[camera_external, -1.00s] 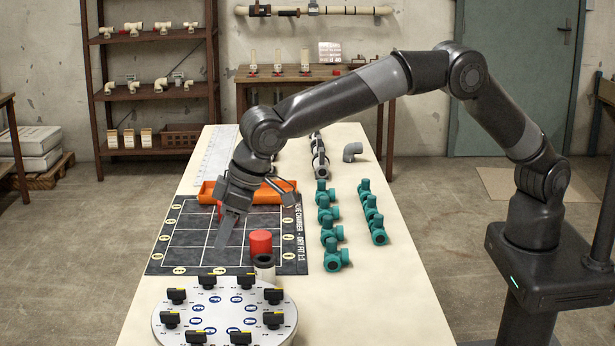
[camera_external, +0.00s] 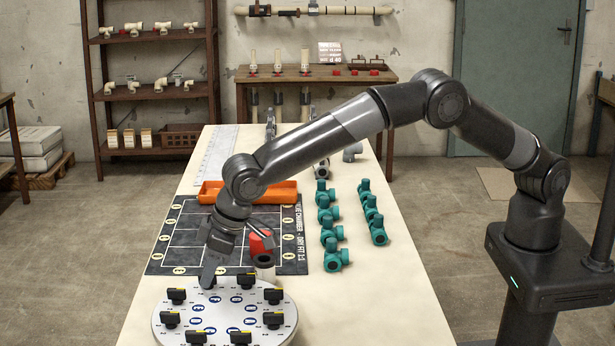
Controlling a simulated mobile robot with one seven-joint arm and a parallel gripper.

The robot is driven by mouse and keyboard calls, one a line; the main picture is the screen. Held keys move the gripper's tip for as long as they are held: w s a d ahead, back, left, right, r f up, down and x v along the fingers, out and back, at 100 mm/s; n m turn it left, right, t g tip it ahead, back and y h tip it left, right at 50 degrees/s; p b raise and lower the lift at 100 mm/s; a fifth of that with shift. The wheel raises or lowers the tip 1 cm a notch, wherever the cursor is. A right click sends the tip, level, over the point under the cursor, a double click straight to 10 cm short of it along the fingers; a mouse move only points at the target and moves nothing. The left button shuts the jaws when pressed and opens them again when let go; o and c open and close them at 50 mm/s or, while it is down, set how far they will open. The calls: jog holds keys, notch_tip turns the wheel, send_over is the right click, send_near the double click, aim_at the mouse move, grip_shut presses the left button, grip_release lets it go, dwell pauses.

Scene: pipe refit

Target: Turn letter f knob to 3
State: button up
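A round white dial plate (camera_external: 227,315) lies at the near end of the table. Several black knobs stand in a ring on it, such as one at its far edge (camera_external: 246,281) and one at its left (camera_external: 170,320). The letters beside the knobs are too small to read, so I cannot tell which is f. My gripper (camera_external: 209,283) points down at the plate's far edge, close to the far-left knobs. Its fingers look close together, but the gap between them cannot be made out.
A dark grid mat (camera_external: 170,250) and an orange tray (camera_external: 283,190) lie farther back. Several teal valves (camera_external: 329,235) stand to the right. The table's near right is clear.

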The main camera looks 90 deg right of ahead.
grip_shut()
jog(key=shift+m, duration=0.4)
jog(key=m, duration=0.2)
jog(key=m+h, duration=0.2)
jog(key=m, duration=0.1)
jog(key=shift+a+m+g, duration=0.25)
jog(key=shift+m+g, duration=0.05)
jog(key=m+g+h, duration=0.1)
jog(key=m, duration=0.4)
jog(key=shift+w+g+h, duration=0.15)
jog(key=shift+g+h, duration=0.25)
jog(key=shift+m, duration=0.5)
jog(key=shift+o, duration=0.8)
grip_release()
